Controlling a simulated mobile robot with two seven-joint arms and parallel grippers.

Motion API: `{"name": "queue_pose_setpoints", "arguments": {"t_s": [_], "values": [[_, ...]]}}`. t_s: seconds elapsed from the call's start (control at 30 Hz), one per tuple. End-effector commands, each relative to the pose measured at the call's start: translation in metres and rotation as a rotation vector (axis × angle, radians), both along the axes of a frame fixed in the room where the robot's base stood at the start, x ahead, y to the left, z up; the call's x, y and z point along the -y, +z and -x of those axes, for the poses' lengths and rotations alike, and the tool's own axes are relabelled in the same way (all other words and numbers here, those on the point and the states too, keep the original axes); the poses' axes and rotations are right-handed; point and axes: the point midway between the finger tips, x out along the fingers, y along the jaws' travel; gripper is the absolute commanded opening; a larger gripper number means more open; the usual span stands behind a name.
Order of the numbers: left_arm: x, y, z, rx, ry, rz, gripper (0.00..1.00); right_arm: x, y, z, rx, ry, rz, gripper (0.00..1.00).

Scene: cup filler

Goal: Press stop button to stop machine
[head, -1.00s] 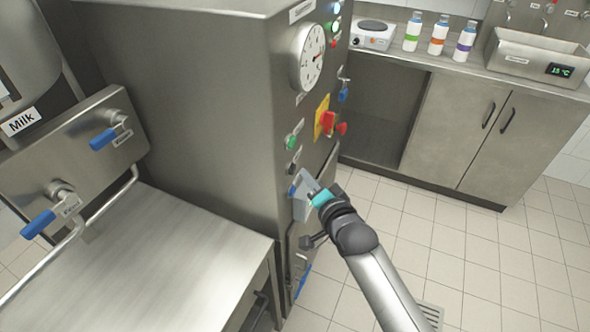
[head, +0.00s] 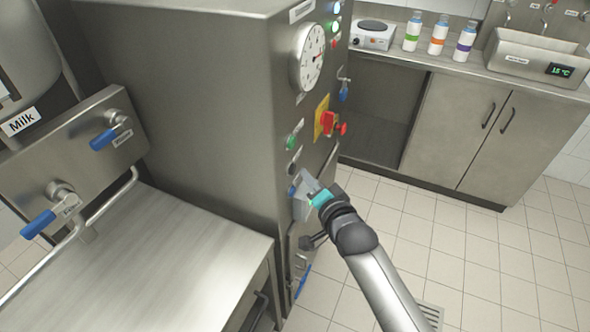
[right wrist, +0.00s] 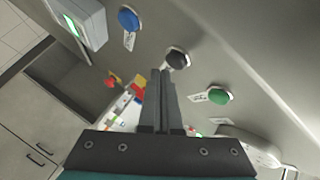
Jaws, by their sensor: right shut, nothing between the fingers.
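The steel machine (head: 200,110) has a front panel with a column of push buttons. A green button (head: 292,141) sits above a black button (head: 292,168), with a blue button (head: 292,189) below. The wrist view shows the blue (right wrist: 128,19), black (right wrist: 177,57) and green (right wrist: 219,96) buttons; their labels are too small to read. My right gripper (head: 304,177) is shut and empty close to the panel, by the black and blue buttons. In the wrist view its fingertips (right wrist: 158,74) appear just beside the black button; I cannot tell whether they touch. My left gripper is out of view.
A red switch on a yellow plate (head: 320,117) and a round gauge (head: 311,58) stick out above the buttons. A pale box with a green display (right wrist: 82,20) is beside the blue button. Steel cabinets (head: 455,130) stand behind. The tiled floor (head: 480,255) at right is clear.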

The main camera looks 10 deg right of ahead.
Motion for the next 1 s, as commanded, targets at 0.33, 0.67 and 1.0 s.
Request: {"name": "queue_pose_setpoints", "arguments": {"t_s": [0.33,0.67,1.0], "values": [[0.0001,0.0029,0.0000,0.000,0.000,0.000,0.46,-0.0075,0.0007,-0.0053,0.001,0.000,0.000,0.00],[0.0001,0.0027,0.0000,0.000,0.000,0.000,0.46,-0.0078,0.0003,-0.0054,0.000,0.000,0.000,0.00],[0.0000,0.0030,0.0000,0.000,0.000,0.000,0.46,-0.0110,0.0000,-0.0075,0.000,0.000,-0.001,0.00]]}}
